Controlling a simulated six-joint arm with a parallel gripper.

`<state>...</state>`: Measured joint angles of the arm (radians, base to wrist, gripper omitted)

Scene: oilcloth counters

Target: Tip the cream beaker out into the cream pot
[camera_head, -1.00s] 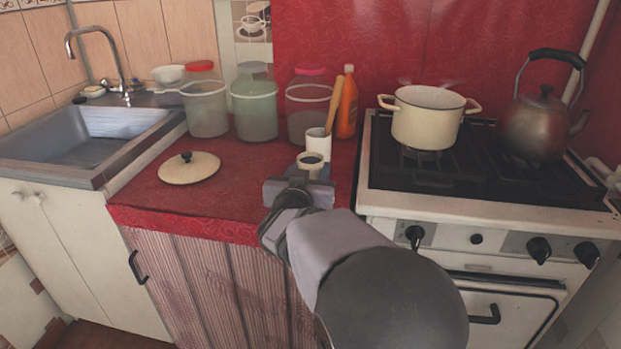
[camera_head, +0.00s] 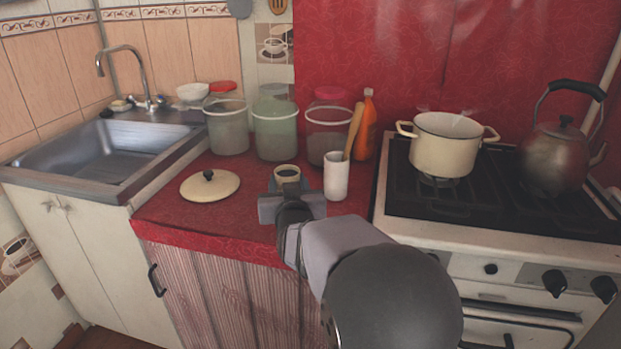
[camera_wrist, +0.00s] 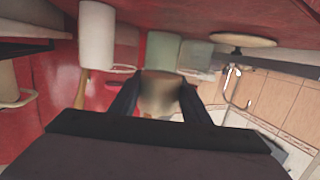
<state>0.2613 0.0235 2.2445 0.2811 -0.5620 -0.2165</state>
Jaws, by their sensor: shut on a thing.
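The cream beaker (camera_head: 287,174) is held by my gripper (camera_head: 290,190) over the front of the red counter, left of the white cup; it looks upright in the head view. In the wrist view the beaker (camera_wrist: 160,97) sits between both fingers, which are shut on it. Something dark shows inside its mouth in the head view. The cream pot (camera_head: 443,150) stands on the stove to the right, lid off, with faint steam above it. Its inside is mostly hidden. My gripper is well to the left of the pot and apart from it.
A white cup (camera_head: 336,176) with a wooden spoon (camera_head: 353,131) stands between the beaker and the stove. Several jars and an orange bottle (camera_head: 366,127) line the back. A cream lid (camera_head: 209,186) lies on the left counter. A kettle (camera_head: 556,160) stands right of the pot.

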